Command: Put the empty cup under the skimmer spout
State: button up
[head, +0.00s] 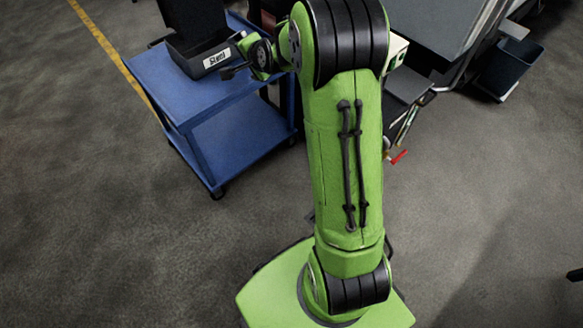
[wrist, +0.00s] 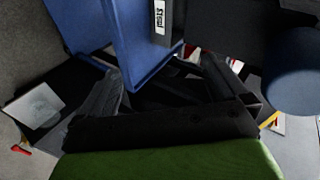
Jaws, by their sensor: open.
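My gripper (head: 230,72) is at the left of my arm in the head view, beside a black box labelled "Steel" above a blue cart. In the wrist view my gripper (wrist: 165,82) has its two dark fingers spread apart, with no object clearly held between them. I cannot make out an empty cup for certain in either view. The skimmer spout is also not recognisable. A red-handled fitting (head: 398,157) shows low on the machine, right of my arm, but I cannot tell what it belongs to.
The black "Steel" box (head: 200,52) stands on the blue cart (head: 160,85), close to my gripper. A rounded blue object (wrist: 293,84), unclear in kind, is at the wrist view's right. A dark bin (head: 510,70) stands at the upper right. The floor at lower left is clear.

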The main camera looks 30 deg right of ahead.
jog(key=s+a+r+n+g, duration=0.2)
jog(key=s+a+r+n, duration=0.45)
jog(key=s, duration=0.45)
jog(key=s+a+n+g, duration=0.2)
jog(key=s+n, duration=0.2)
jog(key=s, duration=0.9)
jog(key=s+a+n+g, duration=0.1)
jog(key=s+n, duration=0.3)
jog(key=s, duration=0.9)
jog(key=shift+s+a+g, duration=0.4)
jog(key=shift+a, duration=0.05)
jog(key=shift+n, duration=0.25)
